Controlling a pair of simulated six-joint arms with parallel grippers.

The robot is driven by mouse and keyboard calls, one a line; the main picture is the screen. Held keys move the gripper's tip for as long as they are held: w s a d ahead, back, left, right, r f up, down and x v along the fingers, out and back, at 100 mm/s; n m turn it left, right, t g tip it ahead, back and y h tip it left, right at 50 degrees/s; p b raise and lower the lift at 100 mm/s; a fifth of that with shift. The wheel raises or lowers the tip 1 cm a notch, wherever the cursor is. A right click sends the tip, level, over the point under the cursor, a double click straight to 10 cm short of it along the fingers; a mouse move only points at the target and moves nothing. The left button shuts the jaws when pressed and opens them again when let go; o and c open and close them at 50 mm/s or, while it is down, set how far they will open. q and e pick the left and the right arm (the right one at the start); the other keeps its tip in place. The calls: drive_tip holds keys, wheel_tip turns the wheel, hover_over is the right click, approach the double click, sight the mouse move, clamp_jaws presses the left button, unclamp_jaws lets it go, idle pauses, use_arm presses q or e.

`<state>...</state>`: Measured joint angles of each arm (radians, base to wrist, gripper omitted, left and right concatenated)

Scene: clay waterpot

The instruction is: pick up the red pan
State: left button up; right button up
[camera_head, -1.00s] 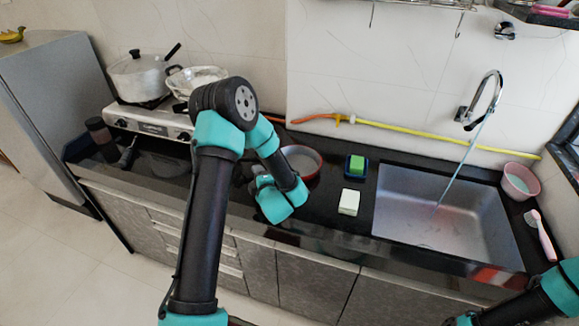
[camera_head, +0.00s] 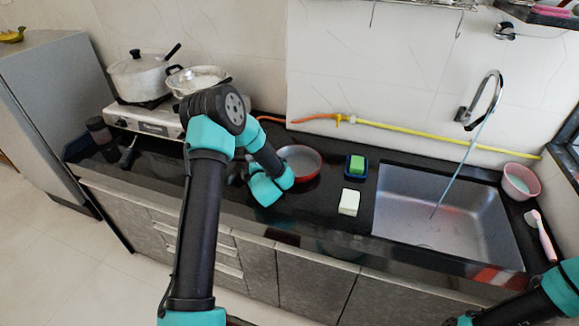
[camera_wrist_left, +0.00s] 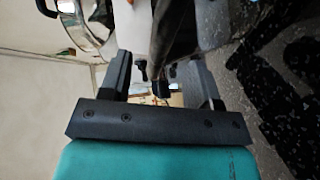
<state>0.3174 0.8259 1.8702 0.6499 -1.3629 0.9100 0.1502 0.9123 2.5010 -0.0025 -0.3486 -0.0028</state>
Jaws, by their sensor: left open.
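The red pan (camera_head: 311,174) sits on the dark counter, left of the sponge, in the head view. Its rim is red and its inside grey; my left arm covers its left side. My left gripper (camera_head: 238,170) is just left of the pan, mostly hidden behind its own wrist. In the left wrist view the left gripper (camera_wrist_left: 162,82) is open. A dark, rod-like thing (camera_wrist_left: 180,25) shows beyond and between the fingers; I cannot tell whether it is the pan's handle. Only part of my right arm shows at the lower right; its gripper is out of view.
The stove (camera_head: 150,121) carries a lidded pot (camera_head: 138,78) and a metal pan (camera_head: 198,78). A green sponge (camera_head: 357,163) and a white block (camera_head: 349,202) lie right of the red pan. The sink (camera_head: 440,215) and a pink bowl (camera_head: 521,182) are farther right.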

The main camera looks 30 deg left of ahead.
use_arm(q)
drive_tip(key=shift+x, duration=2.35)
drive_tip(key=shift+s+r, duration=0.1)
drive_tip(key=shift+c, duration=0.4)
clamp_jaws()
